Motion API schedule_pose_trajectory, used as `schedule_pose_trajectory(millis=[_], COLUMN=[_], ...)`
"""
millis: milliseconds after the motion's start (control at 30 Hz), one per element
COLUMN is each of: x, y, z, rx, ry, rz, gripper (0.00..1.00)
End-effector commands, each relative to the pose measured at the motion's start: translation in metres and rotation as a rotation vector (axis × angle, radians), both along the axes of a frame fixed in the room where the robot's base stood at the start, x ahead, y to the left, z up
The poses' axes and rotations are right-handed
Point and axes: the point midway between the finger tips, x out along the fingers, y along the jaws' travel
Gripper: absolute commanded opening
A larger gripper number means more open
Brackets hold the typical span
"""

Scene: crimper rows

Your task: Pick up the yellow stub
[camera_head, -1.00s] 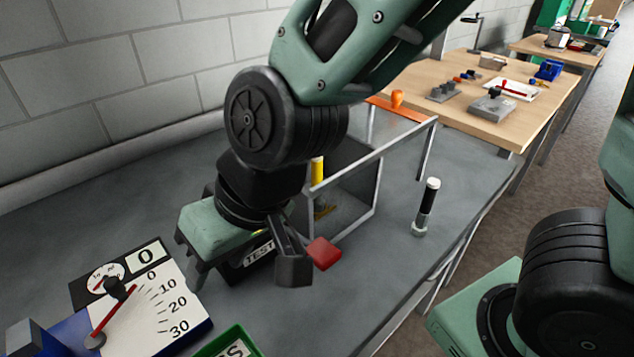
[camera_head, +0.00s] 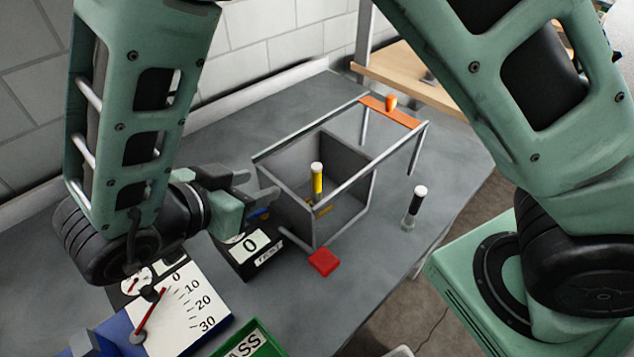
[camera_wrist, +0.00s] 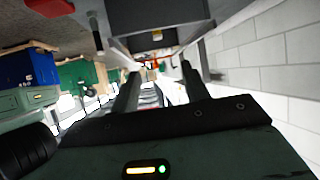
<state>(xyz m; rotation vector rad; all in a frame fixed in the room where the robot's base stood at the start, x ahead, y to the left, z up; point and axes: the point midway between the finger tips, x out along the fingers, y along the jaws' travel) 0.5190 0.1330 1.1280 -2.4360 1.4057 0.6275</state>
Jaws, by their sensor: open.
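The yellow stub (camera_head: 317,184) has a white top and stands upright, seemingly inside the grey open box (camera_head: 290,168) on the bench. A small yellow patch shows at its foot. My gripper (camera_head: 248,186) is left of the box, level and pointing right, its fingers apart with nothing between them. It is apart from the stub. In the wrist view my gripper's fingers (camera_wrist: 158,88) are spread, and the grey box (camera_wrist: 160,16) shows beyond them at the top.
A rail frame with an orange bar (camera_head: 392,112) and knob rises around the box. A black, white-topped stub (camera_head: 413,206) stands right. A red pad (camera_head: 323,262), test box (camera_head: 248,252), dial scale (camera_head: 180,308) and green tray (camera_head: 250,345) lie in front. The far bench is clear.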

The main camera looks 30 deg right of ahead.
Motion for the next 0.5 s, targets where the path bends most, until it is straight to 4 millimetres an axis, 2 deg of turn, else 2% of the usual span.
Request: schedule_pose_trajectory(millis=[167, 500], x=[0.006, 0.036], y=[-0.019, -0.073], z=[-0.007, -0.04], rx=[-0.019, -0.017], ry=[0.006, 0.006], rz=[-0.016, -0.015], gripper=[0.46, 0.46])
